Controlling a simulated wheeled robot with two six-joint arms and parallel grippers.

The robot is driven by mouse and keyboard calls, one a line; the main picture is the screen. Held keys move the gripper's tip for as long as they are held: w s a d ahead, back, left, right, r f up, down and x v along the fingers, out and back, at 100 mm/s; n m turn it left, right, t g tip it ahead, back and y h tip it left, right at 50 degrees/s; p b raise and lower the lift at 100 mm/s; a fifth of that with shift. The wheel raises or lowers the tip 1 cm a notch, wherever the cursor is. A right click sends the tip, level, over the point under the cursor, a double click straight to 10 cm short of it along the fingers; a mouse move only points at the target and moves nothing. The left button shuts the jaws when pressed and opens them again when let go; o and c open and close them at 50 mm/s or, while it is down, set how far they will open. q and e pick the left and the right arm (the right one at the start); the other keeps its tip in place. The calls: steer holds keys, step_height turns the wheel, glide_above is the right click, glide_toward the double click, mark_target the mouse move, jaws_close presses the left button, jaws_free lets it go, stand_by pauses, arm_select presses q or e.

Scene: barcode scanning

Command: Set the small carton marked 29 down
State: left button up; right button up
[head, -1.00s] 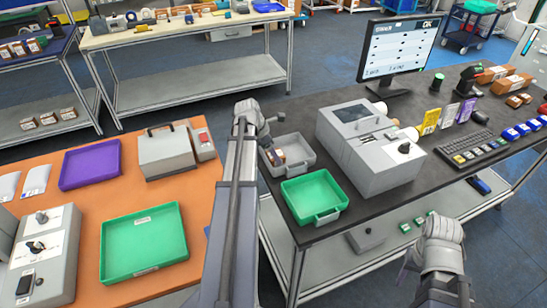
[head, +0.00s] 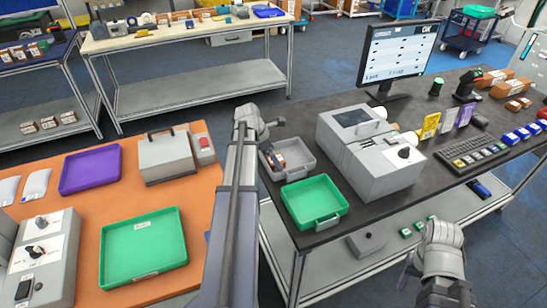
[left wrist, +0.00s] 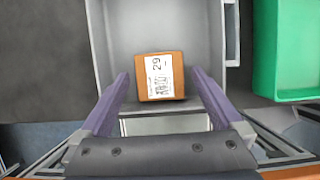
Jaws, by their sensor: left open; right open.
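The small carton marked 29 (left wrist: 160,77) is brown with a white label facing up. It lies inside the grey tray (left wrist: 115,30), near one end wall. My left gripper (left wrist: 160,80) is open, with one purple finger on each side of the carton and a small gap at each side. In the head view, my left arm reaches over to the grey tray (head: 306,155), and the carton (head: 277,160) shows small and partly hidden in it. My right gripper (head: 410,268) is open and empty in front of the dark table.
A green tray (head: 314,198) stands right in front of the grey tray. A grey machine (head: 370,150) stands to the right of both. A keyboard (head: 470,152) and monitor (head: 397,52) are farther right. The orange table (head: 80,205) holds another green tray and a purple tray.

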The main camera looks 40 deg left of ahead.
arm_select(q)
steer(key=p+v, duration=1.1)
steer(key=v, duration=0.1)
steer(key=w+d+f+m+g, duration=0.1)
steer(key=w+d+m+g, duration=0.15)
steer(key=d+m, duration=1.6)
steer(key=s+d+m+y, duration=0.1)
steer(key=s+d+m, duration=0.2)
steer(key=d, duration=0.6)
steer(key=s+d+m+g+y, duration=0.1)
steer(key=s+d+m, duration=0.3)
steer(key=d+m, duration=0.3)
steer(key=s+d+m+y, duration=0.1)
steer(key=s+d+m, duration=0.2)
steer(key=d, duration=0.9)
steer(key=m, duration=0.3)
steer(key=shift+s+f+g, duration=0.25)
steer(key=shift+s+g, duration=0.05)
steer(key=shift+g, duration=0.05)
